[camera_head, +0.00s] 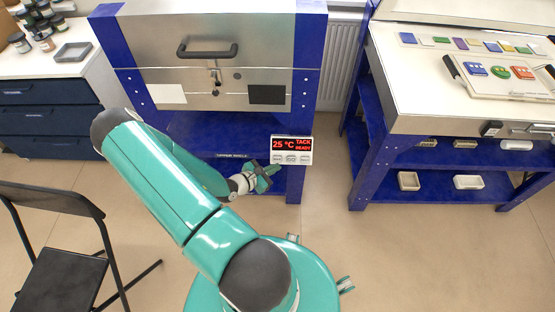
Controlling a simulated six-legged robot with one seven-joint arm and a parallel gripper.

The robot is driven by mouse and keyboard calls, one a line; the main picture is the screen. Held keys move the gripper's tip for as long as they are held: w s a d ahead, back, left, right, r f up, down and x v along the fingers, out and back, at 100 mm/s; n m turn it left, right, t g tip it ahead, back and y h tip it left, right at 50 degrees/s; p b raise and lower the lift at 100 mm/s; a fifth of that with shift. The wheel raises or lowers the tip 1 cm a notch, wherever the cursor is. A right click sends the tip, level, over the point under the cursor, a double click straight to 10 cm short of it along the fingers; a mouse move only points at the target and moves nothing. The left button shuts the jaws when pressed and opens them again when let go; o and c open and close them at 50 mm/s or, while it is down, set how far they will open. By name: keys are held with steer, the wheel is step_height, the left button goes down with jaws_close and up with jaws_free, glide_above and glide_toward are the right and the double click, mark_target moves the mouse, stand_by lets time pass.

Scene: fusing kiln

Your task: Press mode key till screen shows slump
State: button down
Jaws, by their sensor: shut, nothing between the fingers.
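The kiln's control box (291,150) is a small white unit on the front right of the blue stand. Its dark screen (291,145) shows red text reading 25 °C, TACK and READY. Several small keys sit in a row under the screen, the leftmost key (277,159) nearest my gripper; their labels are too small to read surely. My gripper (273,170) is shut and empty, just below and left of the keys. Whether it touches a key cannot be told. The steel kiln (222,45) with a dark handle (207,50) stands above, its lid closed.
A blue-legged workbench (420,125) with coloured glass pieces stands at the right. A black folding chair (65,275) is at the lower left. A drawer cabinet (45,118) with jars is at the upper left. Bare floor (420,260) lies at the lower right.

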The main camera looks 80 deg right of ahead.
mark_target(278, 159)
steer(key=w+d+f, duration=0.1)
steer(key=d+f, duration=0.3)
steer(key=d, duration=0.1)
steer(key=shift+w, duration=0.1)
stand_by(2.1)
steer(key=shift+d+f, duration=0.25)
steer(key=shift+d, duration=0.05)
steer(key=shift+w+d+f, duration=0.1)
steer(key=shift+d+f, duration=0.1)
steer(key=shift+d, duration=0.05)
stand_by(1.2)
steer(key=shift+a+r, duration=0.45)
steer(key=shift+a, duration=0.15)
steer(key=shift+d+f, duration=0.1)
steer(key=shift+d, duration=0.05)
steer(key=shift+d+f, duration=0.1)
steer(key=shift+d, duration=0.1)
